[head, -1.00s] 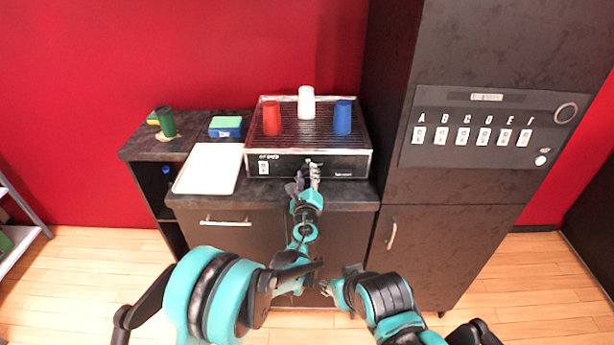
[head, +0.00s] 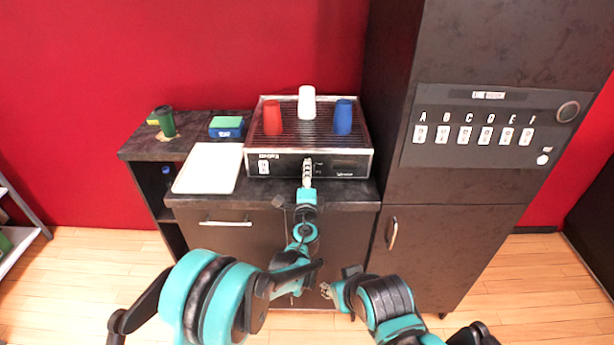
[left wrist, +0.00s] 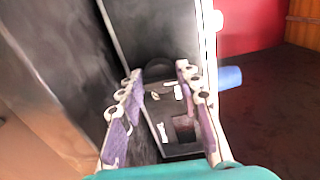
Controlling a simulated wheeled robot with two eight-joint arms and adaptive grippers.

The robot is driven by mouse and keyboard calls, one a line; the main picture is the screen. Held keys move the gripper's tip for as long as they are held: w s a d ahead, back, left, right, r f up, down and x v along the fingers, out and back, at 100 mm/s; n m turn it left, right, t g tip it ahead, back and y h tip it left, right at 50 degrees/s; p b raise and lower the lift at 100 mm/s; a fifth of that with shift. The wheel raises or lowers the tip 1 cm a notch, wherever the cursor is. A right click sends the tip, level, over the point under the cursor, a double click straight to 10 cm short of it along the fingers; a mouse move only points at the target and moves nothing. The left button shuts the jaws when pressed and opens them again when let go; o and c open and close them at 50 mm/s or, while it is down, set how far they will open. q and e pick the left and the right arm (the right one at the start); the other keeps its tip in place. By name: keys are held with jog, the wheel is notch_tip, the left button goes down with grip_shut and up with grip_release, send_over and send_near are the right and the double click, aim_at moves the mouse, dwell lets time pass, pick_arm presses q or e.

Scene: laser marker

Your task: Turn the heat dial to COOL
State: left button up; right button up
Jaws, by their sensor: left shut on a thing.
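The cup warmer (head: 338,166) stands on the cabinet top, with labels and small controls on its black front panel. My left gripper (head: 307,163) is at the middle of that panel, one finger nearly in line with the other in the head view. In the left wrist view the left gripper (left wrist: 160,75) has its fingertips on both sides of a dark round dial (left wrist: 158,67) and is shut on it. The gripper hides the dial in the head view, and I cannot read its setting. My right gripper (head: 335,292) hangs low in front of the cabinet, away from the panel; its jaws are unclear.
A red cup (head: 272,118), a white cup (head: 306,104) and a blue cup (head: 343,118) stand on the warmer's grate. A white tray (head: 208,168) lies to its left. A tall dark cabinet with a lettered switch panel (head: 480,127) stands close on the right.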

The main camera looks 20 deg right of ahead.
pick_arm(q)
jog(key=shift+n, duration=0.3)
jog(key=o, duration=1.2)
jog(key=shift+c, duration=0.2)
jog(key=shift+s, duration=0.1)
jog(key=v, duration=1.1)
jog(key=shift+s+a, duration=0.2)
jog(key=shift+s, duration=0.15)
